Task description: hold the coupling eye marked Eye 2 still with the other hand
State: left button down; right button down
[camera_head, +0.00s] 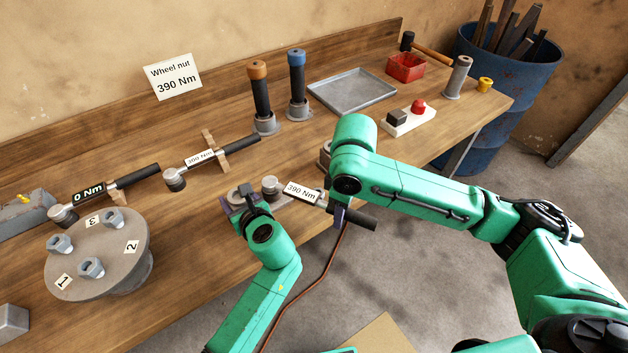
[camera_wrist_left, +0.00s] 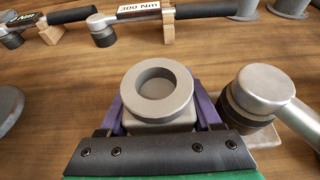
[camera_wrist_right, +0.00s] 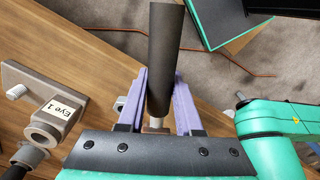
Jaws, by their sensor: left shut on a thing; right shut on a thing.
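A grey coupling eye with a round ring (camera_wrist_left: 131,90) sits between the purple fingers of my left gripper (camera_wrist_left: 160,112), which is shut on it. No "Eye 2" marking is readable on it. My left gripper also shows in the head view (camera_head: 240,202). A torque wrench labelled 390 Nm (camera_head: 303,193) has its round head (camera_wrist_left: 264,88) just right of the ring, over the same base plate. My right gripper (camera_head: 338,212) is shut on the wrench's black handle (camera_wrist_right: 164,60). Another eye, labelled Eye 1 (camera_wrist_right: 62,108), stands at the left of the right wrist view.
A round hub (camera_head: 75,270) with numbered nuts stands at the left. A 0 Nm wrench (camera_head: 130,178) and a 300 Nm wrench (camera_head: 238,146) lie behind. Orange-topped (camera_head: 259,85) and blue-topped (camera_head: 298,75) tools stand near a tray (camera_head: 352,92). The bench's front edge is close.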

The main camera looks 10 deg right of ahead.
pick_arm(q)
jog(key=shift+s+f, duration=0.1)
jog(key=shift+f, duration=0.3)
pick_arm(e)
jog(key=shift+r, duration=2.1)
pick_arm(q)
jog(key=shift+c, duration=0.6)
grip_release()
jog(key=shift+o, duration=0.6)
jog(key=shift+r, duration=0.15)
pick_arm(e)
jog(key=shift+w, duration=0.2)
